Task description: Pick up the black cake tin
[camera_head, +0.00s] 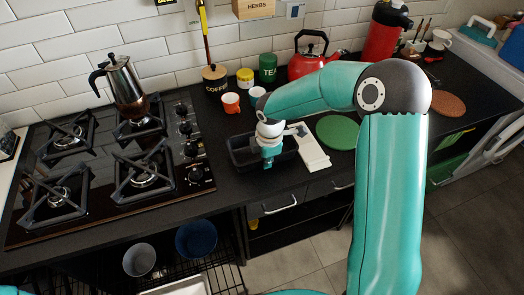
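The black cake tin (239,154) is a dark rectangular tin on the black worktop, just right of the hob. My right arm reaches over the worktop from the right, and its wrist hides the middle of the tin. My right gripper (267,164) points down at the tin, near its front side. Its fingers are small and dark against the tin, so I cannot tell whether they are open or shut, or whether they touch it. My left gripper is not in view.
A gas hob (109,170) with a moka pot (126,85) lies left of the tin. A white board (312,150) is close on its right, then a green round mat (337,132). Orange and white cups (231,103), canisters and a red kettle (309,60) stand behind.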

